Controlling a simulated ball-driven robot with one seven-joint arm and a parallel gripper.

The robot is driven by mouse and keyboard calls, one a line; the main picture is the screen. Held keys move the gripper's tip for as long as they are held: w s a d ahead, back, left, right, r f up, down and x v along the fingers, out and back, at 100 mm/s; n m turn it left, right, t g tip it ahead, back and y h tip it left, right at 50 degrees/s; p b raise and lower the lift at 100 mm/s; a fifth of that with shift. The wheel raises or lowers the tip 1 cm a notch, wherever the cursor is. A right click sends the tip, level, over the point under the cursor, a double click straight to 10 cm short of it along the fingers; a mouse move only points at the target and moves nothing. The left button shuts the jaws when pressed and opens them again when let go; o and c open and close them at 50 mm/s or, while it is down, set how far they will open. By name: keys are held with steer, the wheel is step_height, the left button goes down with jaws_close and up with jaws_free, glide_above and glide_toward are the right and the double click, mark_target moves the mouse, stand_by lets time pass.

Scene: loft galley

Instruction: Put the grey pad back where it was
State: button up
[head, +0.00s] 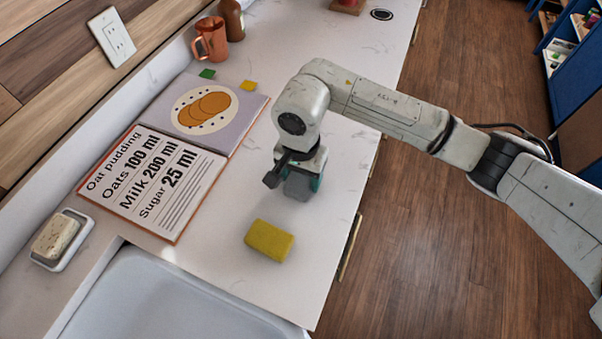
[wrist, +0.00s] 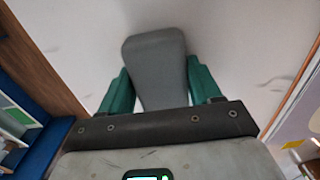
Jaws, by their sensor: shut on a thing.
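The grey pad (wrist: 157,62) is between the two green fingers of my gripper (wrist: 158,88) in the wrist view. My gripper is shut on it. In the head view the pad (head: 298,187) hangs under my gripper (head: 302,178), over the white counter to the right of the open recipe book. I cannot tell whether the pad touches the counter.
A yellow sponge (head: 269,240) lies in front of my gripper. The recipe book (head: 158,183) lies to the left. A soap dish (head: 63,258) and sink (head: 170,300) are at the near left. A copper mug (head: 211,40) stands at the back. The counter beyond my arm is mostly clear.

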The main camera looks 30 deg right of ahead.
mark_target(300, 176)
steer(key=shift+f, duration=0.15)
steer(key=o, duration=0.9)
steer(key=shift+o, duration=0.2)
step_height(300, 176, up, 12)
steer(key=b, duration=0.2)
steer(key=shift+r+b, duration=0.25)
steer(key=shift+b, duration=0.15)
